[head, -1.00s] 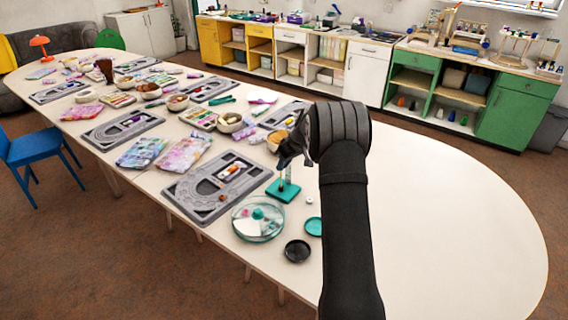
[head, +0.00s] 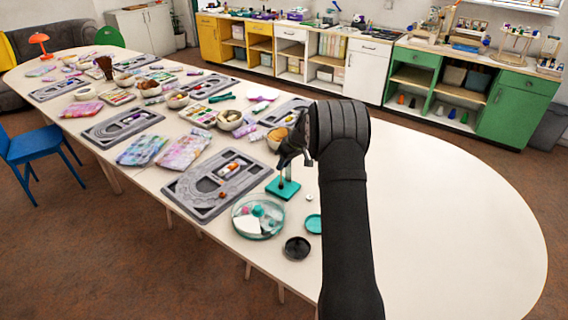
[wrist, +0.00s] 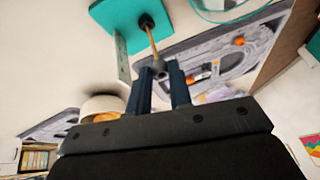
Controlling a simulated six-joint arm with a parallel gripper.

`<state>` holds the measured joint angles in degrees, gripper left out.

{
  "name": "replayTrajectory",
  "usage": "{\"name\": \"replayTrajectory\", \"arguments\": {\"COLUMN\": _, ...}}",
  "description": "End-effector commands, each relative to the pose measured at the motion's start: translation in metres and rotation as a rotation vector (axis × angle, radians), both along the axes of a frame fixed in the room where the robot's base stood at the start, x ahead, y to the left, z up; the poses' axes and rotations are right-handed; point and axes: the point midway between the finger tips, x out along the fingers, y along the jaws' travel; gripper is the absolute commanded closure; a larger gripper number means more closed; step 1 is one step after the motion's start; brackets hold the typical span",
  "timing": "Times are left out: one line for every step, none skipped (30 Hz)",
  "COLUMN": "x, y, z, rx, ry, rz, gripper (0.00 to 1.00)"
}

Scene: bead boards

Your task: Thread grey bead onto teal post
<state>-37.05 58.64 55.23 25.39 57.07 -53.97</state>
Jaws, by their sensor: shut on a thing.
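My gripper (head: 293,162) is over the teal base (head: 282,190) in the head view. Its two dark fingers (wrist: 162,84) are shut on the grey bead (wrist: 160,68) in the wrist view. The thin, brass-coloured rod of the teal post (wrist: 152,42) rises from a dark collar on the teal base (wrist: 118,22) and its upper end meets the bead. I cannot tell whether the rod is inside the bead's hole or just against it. In the head view the bead is too small to make out.
A grey bead board (head: 190,205) lies left of the base. A round clear dish (head: 238,232), a black dish (head: 297,249) and a teal lid (head: 313,224) are in front. A small white bead (head: 309,197) lies beside the base. The table's right side is clear.

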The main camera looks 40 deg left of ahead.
Motion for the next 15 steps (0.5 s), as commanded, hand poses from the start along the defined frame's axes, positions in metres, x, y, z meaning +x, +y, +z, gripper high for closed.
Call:
{"name": "replayTrajectory", "arguments": {"x": 0.000, "y": 0.000, "z": 0.000, "rx": 0.000, "ry": 0.000, "rz": 0.000, "gripper": 1.00}}
{"name": "replayTrajectory", "arguments": {"x": 0.000, "y": 0.000, "z": 0.000, "rx": 0.000, "ry": 0.000, "rz": 0.000, "gripper": 1.00}}
{"name": "replayTrajectory", "arguments": {"x": 0.000, "y": 0.000, "z": 0.000, "rx": 0.000, "ry": 0.000, "rz": 0.000, "gripper": 1.00}}
{"name": "replayTrajectory", "arguments": {"x": 0.000, "y": 0.000, "z": -0.001, "rx": 0.000, "ry": 0.000, "rz": 0.000, "gripper": 1.00}}
{"name": "replayTrajectory", "arguments": {"x": 0.000, "y": 0.000, "z": -0.001, "rx": 0.000, "ry": 0.000, "rz": 0.000, "gripper": 1.00}}
{"name": "replayTrajectory", "arguments": {"x": 0.000, "y": 0.000, "z": -0.002, "rx": 0.000, "ry": 0.000, "rz": 0.000, "gripper": 1.00}}
{"name": "replayTrajectory", "arguments": {"x": 0.000, "y": 0.000, "z": -0.003, "rx": 0.000, "ry": 0.000, "rz": 0.000, "gripper": 1.00}}
{"name": "replayTrajectory", "arguments": {"x": 0.000, "y": 0.000, "z": -0.003, "rx": -0.001, "ry": 0.001, "rz": 0.001, "gripper": 1.00}}
{"name": "replayTrajectory", "arguments": {"x": 0.000, "y": 0.000, "z": -0.005, "rx": -0.001, "ry": 0.001, "rz": 0.001, "gripper": 1.00}}
{"name": "replayTrajectory", "arguments": {"x": 0.000, "y": 0.000, "z": -0.005, "rx": -0.001, "ry": 0.001, "rz": 0.001, "gripper": 1.00}}
{"name": "replayTrajectory", "arguments": {"x": 0.000, "y": 0.000, "z": -0.006, "rx": -0.001, "ry": 0.001, "rz": 0.001, "gripper": 1.00}}
{"name": "replayTrajectory", "arguments": {"x": 0.000, "y": 0.000, "z": -0.008, "rx": -0.001, "ry": 0.001, "rz": 0.001, "gripper": 1.00}}
{"name": "replayTrajectory", "arguments": {"x": 0.000, "y": 0.000, "z": -0.009, "rx": -0.001, "ry": 0.001, "rz": 0.001, "gripper": 1.00}}
{"name": "replayTrajectory", "arguments": {"x": 0.000, "y": 0.000, "z": -0.009, "rx": -0.001, "ry": 0.001, "rz": 0.001, "gripper": 1.00}}
{"name": "replayTrajectory", "arguments": {"x": 0.000, "y": 0.000, "z": -0.011, "rx": -0.001, "ry": 0.001, "rz": 0.001, "gripper": 1.00}}
